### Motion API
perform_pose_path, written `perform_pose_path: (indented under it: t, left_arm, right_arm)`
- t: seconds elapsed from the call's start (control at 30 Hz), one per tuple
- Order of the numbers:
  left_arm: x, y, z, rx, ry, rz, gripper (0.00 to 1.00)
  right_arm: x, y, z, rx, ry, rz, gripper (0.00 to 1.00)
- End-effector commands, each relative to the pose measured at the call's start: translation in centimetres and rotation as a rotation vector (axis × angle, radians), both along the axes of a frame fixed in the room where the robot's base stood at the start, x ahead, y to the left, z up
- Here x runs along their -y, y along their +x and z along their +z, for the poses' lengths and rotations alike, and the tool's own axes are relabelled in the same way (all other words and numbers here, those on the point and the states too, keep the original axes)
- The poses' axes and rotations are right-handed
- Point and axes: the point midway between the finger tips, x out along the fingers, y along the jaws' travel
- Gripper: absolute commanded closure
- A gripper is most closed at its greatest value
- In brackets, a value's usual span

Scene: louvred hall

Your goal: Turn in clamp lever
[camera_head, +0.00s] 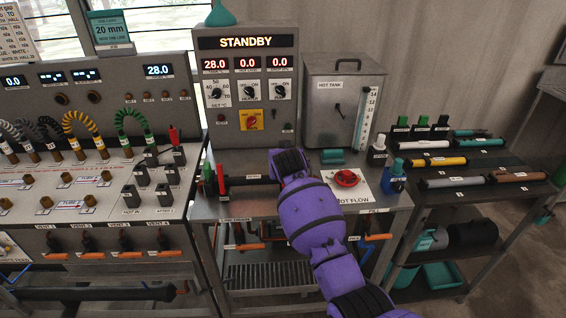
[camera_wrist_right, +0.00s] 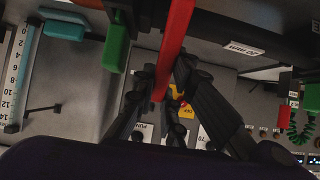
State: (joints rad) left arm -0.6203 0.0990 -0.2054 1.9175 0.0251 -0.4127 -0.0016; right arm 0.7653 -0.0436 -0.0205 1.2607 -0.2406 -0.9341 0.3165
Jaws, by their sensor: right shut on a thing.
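In the right wrist view a red clamp lever (camera_wrist_right: 176,40) runs down between the black fingers of my right gripper (camera_wrist_right: 167,78), which is shut on it. A green upright part (camera_wrist_right: 117,42) stands beside the lever. In the head view my purple right arm covers this gripper and the lever it holds. At the left end of the dark tube (camera_head: 252,180) on the steel bench, another red lever (camera_head: 221,180) and a green part (camera_head: 207,175) stand upright. My left gripper is not in view.
A control panel (camera_head: 248,78) reading STANDBY stands behind the bench, with the hot tank (camera_head: 341,105) beside it. A red valve wheel (camera_head: 347,177) and a blue bottle (camera_head: 393,180) are right of my arm. A side rack (camera_head: 465,200) holds several tubes.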

Motion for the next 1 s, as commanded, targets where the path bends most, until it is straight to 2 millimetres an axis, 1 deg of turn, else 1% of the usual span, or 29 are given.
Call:
perform_pose_path:
  t: [0.47,0.5,0.63,0.67,1.0]
  left_arm:
    - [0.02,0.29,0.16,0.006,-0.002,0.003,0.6]
    - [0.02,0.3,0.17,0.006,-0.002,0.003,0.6]
    - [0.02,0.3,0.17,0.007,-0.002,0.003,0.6]
    - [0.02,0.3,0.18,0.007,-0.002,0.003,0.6]
    - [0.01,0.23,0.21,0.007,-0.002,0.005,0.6]
  right_arm:
    - [0.03,0.14,-0.15,-0.021,0.001,-0.001,1.0]
    - [0.03,0.14,-0.15,-0.021,0.001,-0.001,0.88]
    - [0.02,0.14,-0.15,-0.021,0.001,-0.001,0.7]
    - [0.03,0.14,-0.15,-0.02,0.001,-0.001,0.69]
    - [0.01,-0.01,-0.02,-0.019,0.001,-0.001,0.69]
